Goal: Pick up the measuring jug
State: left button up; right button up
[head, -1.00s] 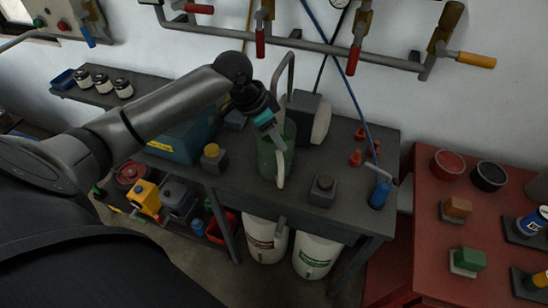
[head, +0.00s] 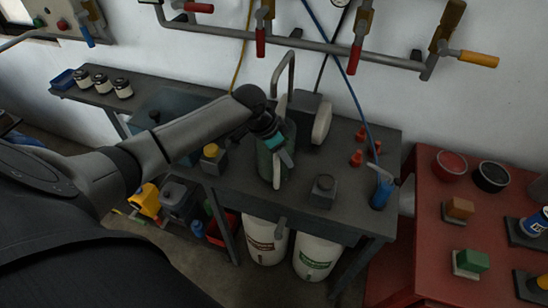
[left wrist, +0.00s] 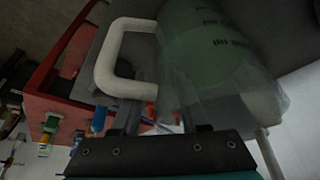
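The measuring jug (head: 265,162) is a translucent green vessel with a pale handle. It stands upright on the dark bench, partly hidden behind my left wrist. My left gripper (head: 286,157) is at the jug, pointing down near its upper part and handle. In the left wrist view the jug (left wrist: 212,55) fills the upper middle, with its white handle (left wrist: 104,65) to the left. The left fingers (left wrist: 162,118) look apart, with background showing between them. Whether they touch the jug is unclear. My right gripper is not in view.
On the dark bench (head: 240,180), a yellow-topped block (head: 211,153), a grey block (head: 323,187), a blue container (head: 381,193) and red pieces (head: 358,158) stand around the jug. A curved tap (head: 290,70) rises behind it. A red table (head: 425,250) is at right.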

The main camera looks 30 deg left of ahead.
pick_arm(q)
grip_shut()
jog(key=shift+r, duration=0.1)
dwell(1.0)
jog(key=shift+w+r, duration=0.15)
